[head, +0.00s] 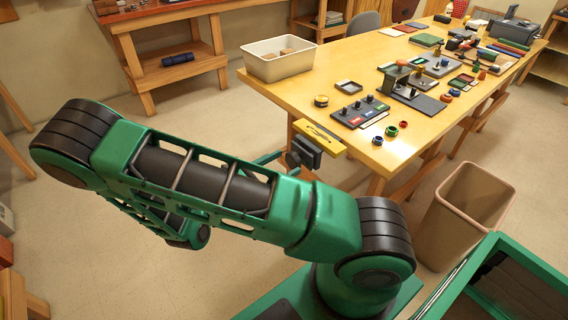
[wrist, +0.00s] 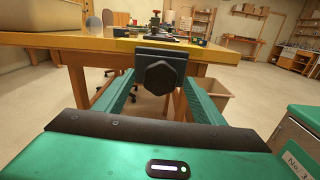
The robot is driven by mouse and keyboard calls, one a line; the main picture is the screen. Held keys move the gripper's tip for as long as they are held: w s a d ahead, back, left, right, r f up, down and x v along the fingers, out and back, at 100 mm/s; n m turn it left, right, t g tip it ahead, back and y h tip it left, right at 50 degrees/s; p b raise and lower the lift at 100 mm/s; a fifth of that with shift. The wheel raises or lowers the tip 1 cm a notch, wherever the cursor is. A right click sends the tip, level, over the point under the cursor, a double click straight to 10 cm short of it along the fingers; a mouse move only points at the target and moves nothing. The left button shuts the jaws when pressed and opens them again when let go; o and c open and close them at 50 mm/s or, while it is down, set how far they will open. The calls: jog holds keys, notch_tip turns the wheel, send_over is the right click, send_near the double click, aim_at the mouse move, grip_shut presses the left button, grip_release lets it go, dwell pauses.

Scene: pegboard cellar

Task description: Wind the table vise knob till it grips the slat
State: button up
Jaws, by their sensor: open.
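The table vise (head: 307,150) is a dark block at the near edge of the wooden table. Its dark hexagonal knob (wrist: 160,75) faces me in the middle of the wrist view. The yellow slat (head: 320,138) lies along the vise beside the table edge; I cannot tell whether the jaws touch it. My gripper (head: 281,162) is at the knob, its green fingers open. In the wrist view the fingers (wrist: 157,88) reach out on the left and right of the knob, with no clear contact visible. The knob is partly hidden in the head view.
The table (head: 350,60) carries a cream bin (head: 280,58), a grey board with pegs (head: 360,111), several small rings and other tools. A tan waste bin (head: 467,214) stands on the floor at right.

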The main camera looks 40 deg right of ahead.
jog(key=shift+d, duration=0.95)
jog(key=c, duration=1.1)
jog(key=shift+o, duration=0.2)
